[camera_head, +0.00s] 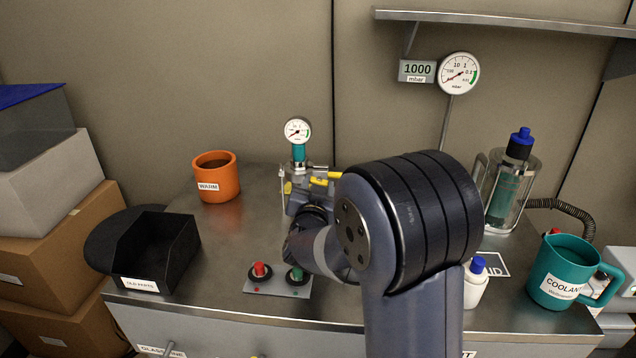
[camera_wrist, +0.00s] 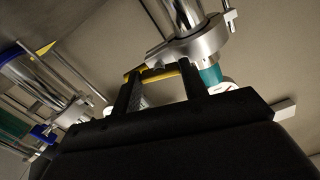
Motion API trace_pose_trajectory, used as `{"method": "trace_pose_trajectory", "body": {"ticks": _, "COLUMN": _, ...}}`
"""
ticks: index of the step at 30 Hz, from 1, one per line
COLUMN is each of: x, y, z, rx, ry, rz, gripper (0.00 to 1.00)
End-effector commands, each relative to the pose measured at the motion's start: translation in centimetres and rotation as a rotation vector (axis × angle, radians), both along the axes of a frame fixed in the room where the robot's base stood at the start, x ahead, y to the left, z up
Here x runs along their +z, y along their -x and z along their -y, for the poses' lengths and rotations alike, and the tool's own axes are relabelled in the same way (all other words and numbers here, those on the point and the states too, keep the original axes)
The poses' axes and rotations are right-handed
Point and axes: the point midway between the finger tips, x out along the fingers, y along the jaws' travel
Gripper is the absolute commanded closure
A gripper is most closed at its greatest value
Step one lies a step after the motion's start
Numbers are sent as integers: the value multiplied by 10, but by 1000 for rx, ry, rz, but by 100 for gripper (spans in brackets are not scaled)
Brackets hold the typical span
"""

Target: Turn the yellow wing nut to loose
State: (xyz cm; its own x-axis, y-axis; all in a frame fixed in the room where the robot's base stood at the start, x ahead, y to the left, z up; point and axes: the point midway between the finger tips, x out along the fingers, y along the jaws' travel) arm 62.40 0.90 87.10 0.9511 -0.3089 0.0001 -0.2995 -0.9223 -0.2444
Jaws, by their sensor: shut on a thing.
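The yellow wing nut (camera_wrist: 160,70) shows in the wrist view as a yellow bar beside a round metal clamp (camera_wrist: 190,48). My gripper (camera_wrist: 158,82) is shut on it, with one black finger at each end of the bar. In the head view my gripper (camera_head: 303,190) is at the metal fitting below the small gauge, and yellow parts (camera_head: 319,181) show there. My arm hides much of that spot, and I cannot tell the nut's turn angle.
A round gauge (camera_head: 298,131) on a teal stem stands above the fitting. An orange WARM mug (camera_head: 216,180) and a black bin (camera_head: 158,255) are to the left. A button box (camera_head: 277,281) is in front. A glass vessel (camera_head: 508,195) and a teal COOLANT jug (camera_head: 561,272) stand right.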

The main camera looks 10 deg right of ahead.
Motion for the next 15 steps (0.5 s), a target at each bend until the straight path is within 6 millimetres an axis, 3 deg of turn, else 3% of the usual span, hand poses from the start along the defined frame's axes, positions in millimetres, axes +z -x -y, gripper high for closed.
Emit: {"method": "trace_pose_trajectory", "body": {"ticks": 15, "x": -1, "y": 0, "z": 0, "rx": 0, "ry": 125, "rz": -42, "gripper": 81}}
